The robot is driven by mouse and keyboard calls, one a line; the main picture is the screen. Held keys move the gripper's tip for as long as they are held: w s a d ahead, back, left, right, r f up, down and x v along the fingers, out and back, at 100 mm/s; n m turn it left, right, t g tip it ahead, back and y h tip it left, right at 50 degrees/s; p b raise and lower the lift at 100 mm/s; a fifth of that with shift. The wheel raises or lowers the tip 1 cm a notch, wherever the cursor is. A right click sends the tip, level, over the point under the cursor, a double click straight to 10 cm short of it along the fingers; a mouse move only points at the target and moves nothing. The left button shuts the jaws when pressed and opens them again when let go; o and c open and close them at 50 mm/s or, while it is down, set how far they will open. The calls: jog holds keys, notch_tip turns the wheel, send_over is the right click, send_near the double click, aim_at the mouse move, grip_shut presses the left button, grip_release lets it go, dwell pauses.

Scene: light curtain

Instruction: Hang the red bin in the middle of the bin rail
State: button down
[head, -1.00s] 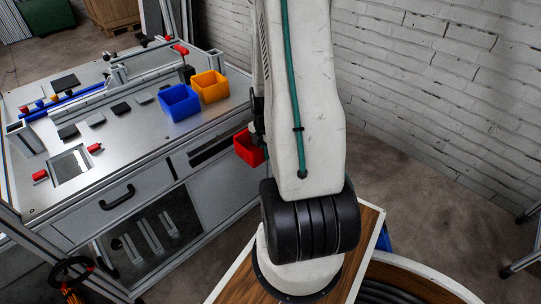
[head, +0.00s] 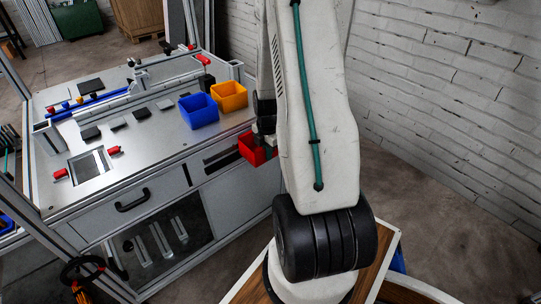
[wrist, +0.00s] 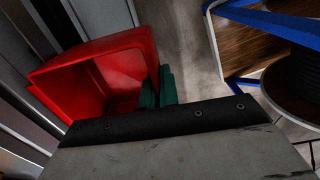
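The red bin (head: 249,148) hangs in the air in front of the bench's right end, partly hidden by my arm. In the wrist view the red bin (wrist: 75,85) fills the left side, its open mouth in sight. My gripper (wrist: 157,88) has green fingers, one on each side of the bin's right wall, and looks shut on it. In the head view my gripper (head: 268,142) is mostly hidden behind my arm. I cannot clearly make out the bin rail.
A blue bin (head: 199,111) and a yellow bin (head: 229,96) stand side by side at the bench top's (head: 160,143) right end, just beyond the red bin. Small parts and a raised frame occupy the bench top. A white brick wall (head: 440,90) runs along the right.

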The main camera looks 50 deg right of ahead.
jog(key=shift+w+f, duration=0.1)
jog(key=shift+f, duration=1.05)
dwell(1.8)
jog(key=c, duration=1.6)
grip_release()
jog(key=shift+r, duration=0.1)
jog(key=shift+r, duration=4.9)
